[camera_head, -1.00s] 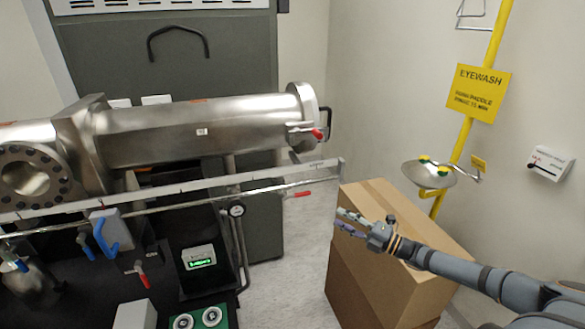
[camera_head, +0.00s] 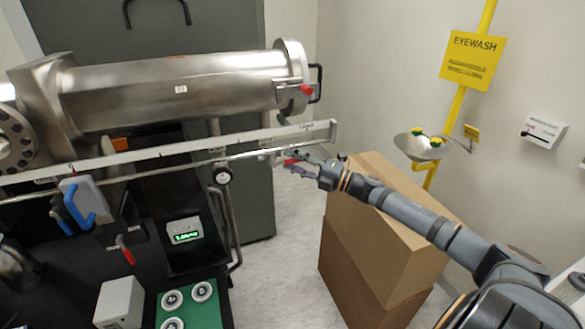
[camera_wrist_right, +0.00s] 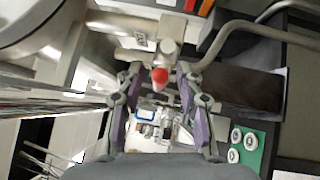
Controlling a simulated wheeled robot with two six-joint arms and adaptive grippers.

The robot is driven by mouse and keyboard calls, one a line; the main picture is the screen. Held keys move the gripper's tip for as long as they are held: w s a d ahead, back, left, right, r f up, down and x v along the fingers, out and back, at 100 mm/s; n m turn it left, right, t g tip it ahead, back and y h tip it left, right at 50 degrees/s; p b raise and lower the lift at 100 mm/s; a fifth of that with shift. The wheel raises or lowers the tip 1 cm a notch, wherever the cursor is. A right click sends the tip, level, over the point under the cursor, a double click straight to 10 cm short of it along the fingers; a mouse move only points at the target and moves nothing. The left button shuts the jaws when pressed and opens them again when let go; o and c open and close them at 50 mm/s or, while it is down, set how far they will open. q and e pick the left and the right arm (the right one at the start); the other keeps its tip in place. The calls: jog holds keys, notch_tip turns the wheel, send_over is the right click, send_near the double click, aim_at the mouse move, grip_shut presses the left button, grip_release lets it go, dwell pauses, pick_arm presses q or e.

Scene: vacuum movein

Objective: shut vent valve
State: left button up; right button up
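My right gripper (camera_head: 290,166) is at the end of the rail, left of the cardboard boxes. Its two fingers are apart. A red-tipped valve handle (camera_head: 291,161) is at its fingertips. In the right wrist view the red tip (camera_wrist_right: 160,76) shows between the open, purple-padded fingers, with a gap on each side, and the metal valve body (camera_wrist_right: 168,45) lies beyond it. Another red-tipped handle (camera_head: 306,89) is on the end of the steel chamber (camera_head: 185,92). A third red handle (camera_head: 127,250) is on the black panel. No label shows which is the vent valve. My left gripper is not in view.
A long metal rail (camera_head: 180,152) runs below the chamber. Stacked cardboard boxes (camera_head: 375,240) stand under my right arm. An eyewash bowl (camera_head: 420,147) is at the right.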

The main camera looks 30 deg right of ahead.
jog(key=shift+w+a+r, duration=0.1)
jog(key=shift+w, duration=0.15)
jog(key=shift+c, duration=0.5)
grip_shut()
